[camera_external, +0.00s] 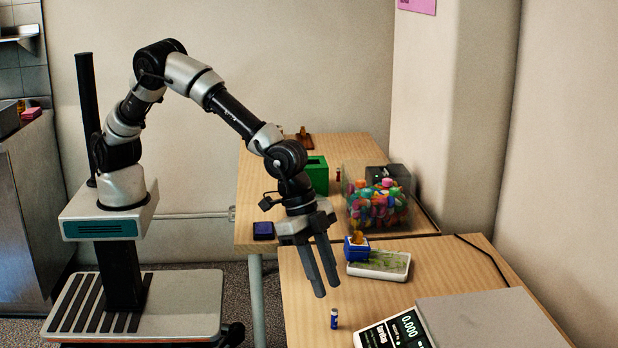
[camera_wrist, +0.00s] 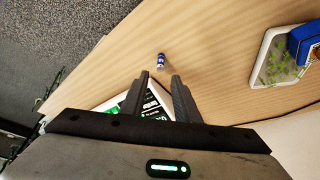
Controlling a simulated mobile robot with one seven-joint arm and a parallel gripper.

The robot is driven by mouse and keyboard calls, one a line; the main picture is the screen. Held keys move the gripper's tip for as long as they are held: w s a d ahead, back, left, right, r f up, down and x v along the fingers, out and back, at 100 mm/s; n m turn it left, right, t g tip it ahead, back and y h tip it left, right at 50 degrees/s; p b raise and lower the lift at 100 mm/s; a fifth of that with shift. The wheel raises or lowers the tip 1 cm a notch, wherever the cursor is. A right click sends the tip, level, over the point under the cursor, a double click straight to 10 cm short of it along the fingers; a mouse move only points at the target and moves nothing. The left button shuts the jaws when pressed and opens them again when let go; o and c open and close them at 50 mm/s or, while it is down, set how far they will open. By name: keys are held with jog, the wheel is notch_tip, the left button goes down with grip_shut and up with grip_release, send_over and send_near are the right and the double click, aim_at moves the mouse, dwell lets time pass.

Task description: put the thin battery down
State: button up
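A small blue battery with a lighter band (camera_external: 334,318) stands upright on the near wooden table in the external view. It also shows in the wrist view (camera_wrist: 160,61), just beyond the fingertips. My gripper (camera_external: 325,289) hangs above the table, up and to the left of the battery in the external view. Its two fingers (camera_wrist: 160,80) are apart with nothing between them in the wrist view. The battery is clear of the fingers.
A scale with a lit display (camera_external: 400,331) stands at the front right. A clear bin of colourful pieces (camera_external: 385,215) and a green box (camera_external: 317,174) stand behind. Bare wood surrounds the battery.

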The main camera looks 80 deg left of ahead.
jog(key=v, duration=0.4)
jog(key=shift+s+a+r, duration=0.1)
jog(key=shift+r, duration=0.15)
jog(key=shift+o, duration=0.5)
jog(key=shift+p, duration=0.3)
jog(key=w+a+r+n+t+y+p, duration=0.1)
jog(key=a+r+n+p, duration=0.15)
jog(key=a, duration=0.85)
jog(key=w+a+r+n+y+p, duration=0.1)
jog(key=a+r+n+p, duration=0.15)
jog(key=a, duration=0.85)
jog(key=s+a+n+y+p, duration=0.15)
jog(key=s+a, duration=0.25)
jog(key=a, duration=0.5)
jog(key=s+a+n+p, duration=0.1)
jog(key=s+a+n, duration=0.2)
jog(key=a, duration=0.5)
jog(key=shift+n, duration=0.25)
jog(key=shift+a+b+x, duration=0.2)
jog(key=shift+b+x, duration=1.4)
jog(key=shift+x, duration=1.35)
jog(key=shift+a+b+x, duration=0.2)
jog(key=shift+b+x, duration=1.35)
jog(key=shift+x, duration=1.4)
jog(key=shift+a+b+x, duration=0.25)
jog(key=shift+b+x, duration=1.35)
jog(key=shift+x, duration=1.35)
